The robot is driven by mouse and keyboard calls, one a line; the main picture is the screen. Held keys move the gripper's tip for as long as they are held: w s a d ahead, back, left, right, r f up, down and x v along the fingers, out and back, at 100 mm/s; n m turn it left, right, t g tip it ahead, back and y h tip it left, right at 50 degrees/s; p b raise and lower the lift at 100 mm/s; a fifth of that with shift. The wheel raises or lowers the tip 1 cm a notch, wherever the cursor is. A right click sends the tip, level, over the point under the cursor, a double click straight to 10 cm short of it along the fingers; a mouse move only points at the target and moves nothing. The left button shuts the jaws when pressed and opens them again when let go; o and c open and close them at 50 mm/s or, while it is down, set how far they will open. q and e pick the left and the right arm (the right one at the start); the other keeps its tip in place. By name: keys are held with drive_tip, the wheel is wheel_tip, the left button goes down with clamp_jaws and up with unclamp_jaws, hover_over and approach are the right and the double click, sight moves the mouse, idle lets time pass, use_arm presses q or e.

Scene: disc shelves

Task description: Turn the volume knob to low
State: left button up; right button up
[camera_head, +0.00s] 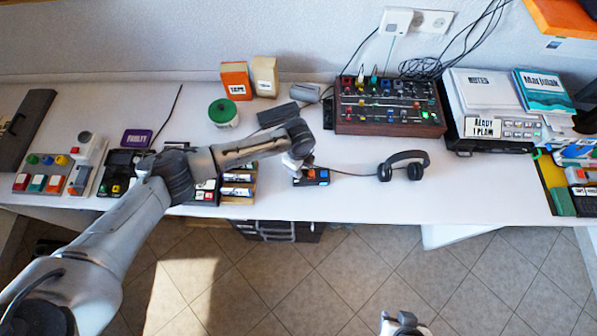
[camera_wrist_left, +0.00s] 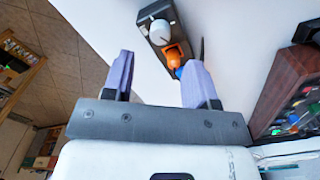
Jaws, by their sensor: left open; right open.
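A small dark box (camera_head: 318,180) with orange and blue controls sits near the front edge of the white table. In the left wrist view the box (camera_wrist_left: 152,16) carries a round white knob (camera_wrist_left: 160,31), with an orange control (camera_wrist_left: 177,54) and a blue one beside it. My left gripper (camera_wrist_left: 160,68) is open, with its two purple fingers apart and pointing toward the box. Nothing is between the pads that I can see as held. In the head view my left wrist hides part of the box and the knob. My right gripper (camera_head: 403,320) is open at the bottom edge, away from the table.
Headphones (camera_head: 404,165) lie right of the box, with a cable running to it. A wood-sided mixer (camera_head: 389,127) stands behind. A green tape roll (camera_head: 223,113) and several button panels are to the left. The table between box and headphones is mostly clear.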

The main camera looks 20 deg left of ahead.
use_arm(q)
drive_tip(key=shift+f+b, duration=0.5)
drive_tip(key=shift+f, duration=2.7)
drive_tip(key=shift+c, duration=0.2)
drive_tip(key=c, duration=0.9)
